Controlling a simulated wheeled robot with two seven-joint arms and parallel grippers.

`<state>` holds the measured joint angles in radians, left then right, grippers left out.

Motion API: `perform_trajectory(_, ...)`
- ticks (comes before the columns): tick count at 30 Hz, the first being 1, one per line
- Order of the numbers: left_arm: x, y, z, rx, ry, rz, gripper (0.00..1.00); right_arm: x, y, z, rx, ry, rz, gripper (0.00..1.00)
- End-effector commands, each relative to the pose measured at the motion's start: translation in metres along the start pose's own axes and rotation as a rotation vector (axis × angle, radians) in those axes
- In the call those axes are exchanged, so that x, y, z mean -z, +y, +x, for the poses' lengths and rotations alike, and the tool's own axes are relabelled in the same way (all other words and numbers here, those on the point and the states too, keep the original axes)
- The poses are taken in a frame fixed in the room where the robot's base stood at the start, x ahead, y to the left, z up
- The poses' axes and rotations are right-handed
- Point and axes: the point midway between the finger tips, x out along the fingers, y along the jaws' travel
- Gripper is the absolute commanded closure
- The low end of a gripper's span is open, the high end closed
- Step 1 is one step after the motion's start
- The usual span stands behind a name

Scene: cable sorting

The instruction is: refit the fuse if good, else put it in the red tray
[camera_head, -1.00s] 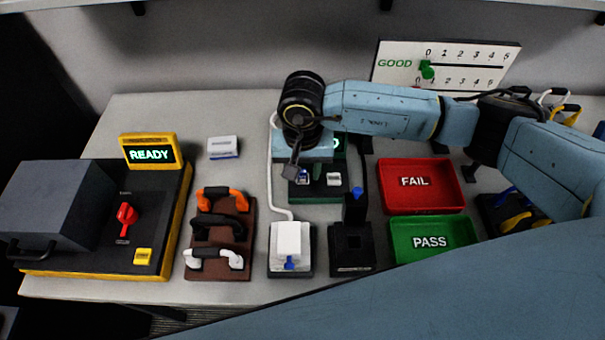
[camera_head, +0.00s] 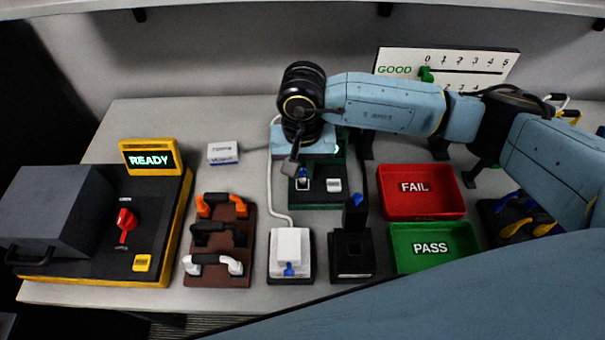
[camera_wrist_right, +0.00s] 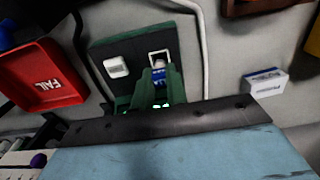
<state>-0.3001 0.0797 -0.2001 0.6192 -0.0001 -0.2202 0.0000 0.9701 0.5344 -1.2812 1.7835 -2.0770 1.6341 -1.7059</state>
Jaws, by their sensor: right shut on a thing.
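My right gripper (camera_head: 291,167) is over the dark green tester (camera_head: 320,196), at its left slot. In the right wrist view its fingers (camera_wrist_right: 158,86) are shut on a small blue and white piece, seemingly the fuse (camera_wrist_right: 159,75), at the white-framed slot. I cannot tell whether it is seated or just above. The tester's lit green display is mostly hidden by my wrist. A red FAIL tray (camera_head: 420,206) and a green PASS tray (camera_head: 432,264) lie to the right, both empty. My left gripper is not in view.
A yellow-edged station reading READY (camera_head: 149,156) stands left, with a red knob (camera_head: 126,222). A white box (camera_head: 222,152), a handle rack (camera_head: 219,272), a white-switch block (camera_head: 290,255) and a black block (camera_head: 352,262) surround the tester. A GOOD scale board (camera_head: 450,63) stands behind.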

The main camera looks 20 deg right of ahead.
Motion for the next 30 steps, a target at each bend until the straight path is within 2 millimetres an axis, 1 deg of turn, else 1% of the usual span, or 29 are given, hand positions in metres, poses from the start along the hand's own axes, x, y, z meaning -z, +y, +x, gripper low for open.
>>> perform_trajectory(1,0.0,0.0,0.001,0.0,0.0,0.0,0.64,0.002,0.0,-0.012,0.002,0.005,0.0,1.0)
perform_trajectory(6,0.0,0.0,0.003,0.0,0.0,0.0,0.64,0.001,-0.001,-0.046,0.002,0.004,-0.001,1.0)
perform_trajectory(12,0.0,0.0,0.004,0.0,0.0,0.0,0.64,0.0,0.0,-0.071,0.001,0.002,-0.001,1.0)
perform_trajectory(24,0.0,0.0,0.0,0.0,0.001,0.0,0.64,0.0,0.0,-0.098,0.0,0.001,0.001,1.0)
perform_trajectory(30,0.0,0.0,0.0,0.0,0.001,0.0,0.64,0.0,0.0,-0.103,0.0,0.0,0.0,1.0)
